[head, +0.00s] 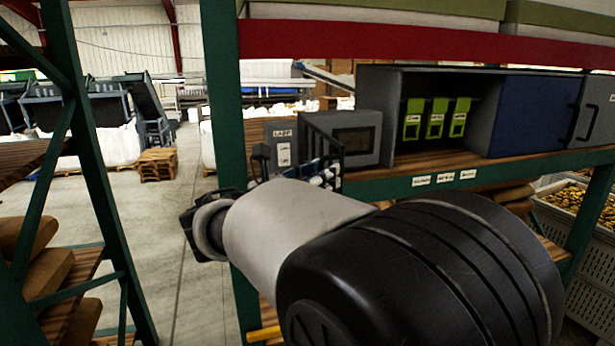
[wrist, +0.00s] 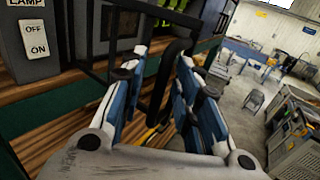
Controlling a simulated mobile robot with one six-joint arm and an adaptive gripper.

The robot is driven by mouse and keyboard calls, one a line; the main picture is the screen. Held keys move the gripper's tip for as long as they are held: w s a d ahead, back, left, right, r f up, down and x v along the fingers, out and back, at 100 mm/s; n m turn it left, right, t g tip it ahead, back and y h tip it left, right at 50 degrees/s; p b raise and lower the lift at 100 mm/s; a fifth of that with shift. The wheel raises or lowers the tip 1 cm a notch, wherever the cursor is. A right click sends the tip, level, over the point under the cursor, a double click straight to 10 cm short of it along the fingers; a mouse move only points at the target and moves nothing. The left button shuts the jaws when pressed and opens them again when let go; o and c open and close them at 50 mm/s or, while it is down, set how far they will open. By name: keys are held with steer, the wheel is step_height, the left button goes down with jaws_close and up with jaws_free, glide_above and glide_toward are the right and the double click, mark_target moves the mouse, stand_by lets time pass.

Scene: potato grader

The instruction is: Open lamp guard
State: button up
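The lamp guard (head: 323,136) is a dark cage of bars on the shelf, beside the grey lamp switch box (head: 282,132). In the wrist view the guard's black frame (wrist: 110,22) shows at the top, and a black bar like a handle (wrist: 163,82) runs down between my fingers. The lamp switch (wrist: 34,40), marked OFF and ON, shows uncovered at the upper left. My gripper (wrist: 160,62) is open, its blue and white fingers on either side of the bar with gaps showing. In the head view my arm hides much of the gripper (head: 328,172).
A grey box with a dark screen (head: 357,138) and an open compartment with several green tags (head: 435,118) stand right of the guard. A blue door (head: 535,112) follows. A green shelf post (head: 222,110) stands left.

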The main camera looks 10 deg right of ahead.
steer(key=v, duration=1.2)
steer(key=s+d+f+m+g+y+b, duration=0.2)
steer(key=s+d+f+m+b, duration=0.25)
steer(key=f, duration=0.35)
steer(key=s+d+f+m+g+y+b, duration=0.25)
steer(key=s+d+f+b, duration=0.25)
steer(key=f, duration=0.4)
steer(key=s+d+f+m+g+y+b, duration=0.1)
steer(key=s+d+f+m+g+b, duration=0.3)
steer(key=f, duration=0.4)
steer(key=s+a+f+m+y+b, duration=0.2)
steer(key=s+f+m+y+b, duration=0.1)
steer(key=f, duration=0.5)
steer(key=s+a+f+m+t+y+b, duration=0.1)
steer(key=s+a+f+m+y+b, duration=0.1)
steer(key=s+f+m+b, duration=0.4)
steer(key=s+a+f+m+t+y+b, duration=0.1)
steer(key=s+a+f+m+y+b, duration=0.1)
steer(key=s+f+m+y+b, duration=0.2)
step_height(320, 180, down, 6)
steer(key=m+b, duration=0.1)
steer(key=b, duration=0.2)
steer(key=shift+s+a+m, duration=0.2)
steer(key=shift+s+m, duration=0.1)
steer(key=shift+s, duration=0.05)
steer(key=shift+a, duration=0.1)
